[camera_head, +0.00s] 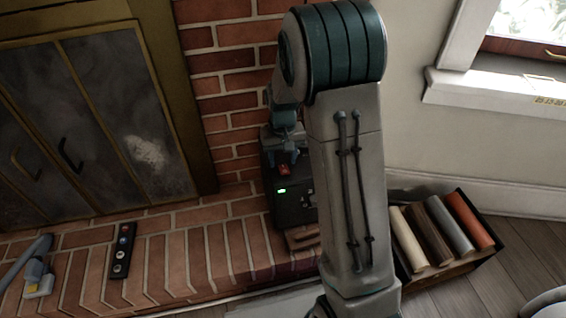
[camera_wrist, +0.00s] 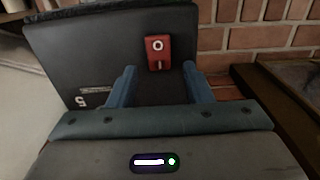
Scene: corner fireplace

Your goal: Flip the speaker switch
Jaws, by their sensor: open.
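The black speaker (camera_head: 287,203) stands on the brick hearth against the brick wall, partly hidden behind my arm. It has a lit green light and a small red switch (camera_head: 284,169) on its face. In the wrist view the speaker (camera_wrist: 60,50) fills much of the upper part, and its red rocker switch (camera_wrist: 157,52), marked with a circle and a line, is near the middle. My gripper (camera_wrist: 160,74) is open, its two blue fingers spread to either side below the switch, with nothing between them. In the head view my gripper (camera_head: 283,158) is close to the speaker's face.
A black remote (camera_head: 123,250) lies on the hearth (camera_head: 190,262), with a blue-grey tool (camera_head: 38,280) at far left. A fireplace with glass doors (camera_head: 90,120) is behind. A crate (camera_head: 455,275) of several coloured rolls stands right of my arm, below a window sill (camera_head: 500,95).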

